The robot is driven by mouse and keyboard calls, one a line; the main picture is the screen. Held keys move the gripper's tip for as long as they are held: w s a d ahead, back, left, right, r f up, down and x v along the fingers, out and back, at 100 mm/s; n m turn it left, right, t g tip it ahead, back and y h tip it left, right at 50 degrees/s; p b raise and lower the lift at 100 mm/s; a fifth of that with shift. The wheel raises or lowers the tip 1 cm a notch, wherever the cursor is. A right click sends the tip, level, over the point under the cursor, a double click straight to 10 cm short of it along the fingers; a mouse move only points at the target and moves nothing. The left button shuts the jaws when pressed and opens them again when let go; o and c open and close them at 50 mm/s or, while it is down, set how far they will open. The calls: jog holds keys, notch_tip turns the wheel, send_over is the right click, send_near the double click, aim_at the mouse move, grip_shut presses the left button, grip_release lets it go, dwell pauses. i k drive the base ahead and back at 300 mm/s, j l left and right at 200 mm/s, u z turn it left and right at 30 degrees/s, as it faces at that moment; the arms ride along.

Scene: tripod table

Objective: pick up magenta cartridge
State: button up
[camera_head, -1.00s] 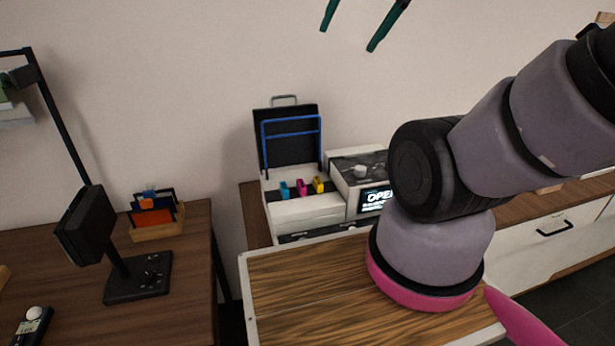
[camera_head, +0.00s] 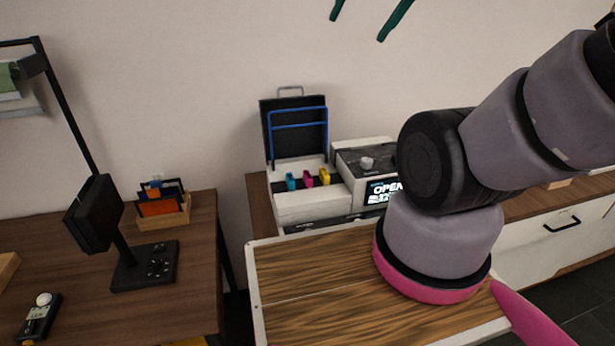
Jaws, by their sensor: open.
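The magenta cartridge (camera_head: 309,179) stands in the middle of a row in the opened white printer (camera_head: 311,206), between a cyan cartridge (camera_head: 291,182) and a yellow cartridge (camera_head: 325,176). The printer's dark lid (camera_head: 297,105) stands raised behind the row. Two dark teal fingers, which look like my gripper (camera_head: 358,30), point down at the top edge, apart with nothing between them. They show above the printer in the picture, well clear of the cartridges. The rest of the gripper is cut off by the frame.
On the left desk (camera_head: 75,307) are a dark lamp-like stand (camera_head: 145,268), an organizer box (camera_head: 164,215) and a small handheld device (camera_head: 38,318). The wall above the printer is bare.

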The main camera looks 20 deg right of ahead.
aim_at(308, 179)
jog(key=k+j+z, duration=0.3)
jog(key=j, duration=0.3)
jog(key=k+j+z, duration=0.3)
jog(key=k+j, duration=0.2)
jog(key=k, duration=0.1)
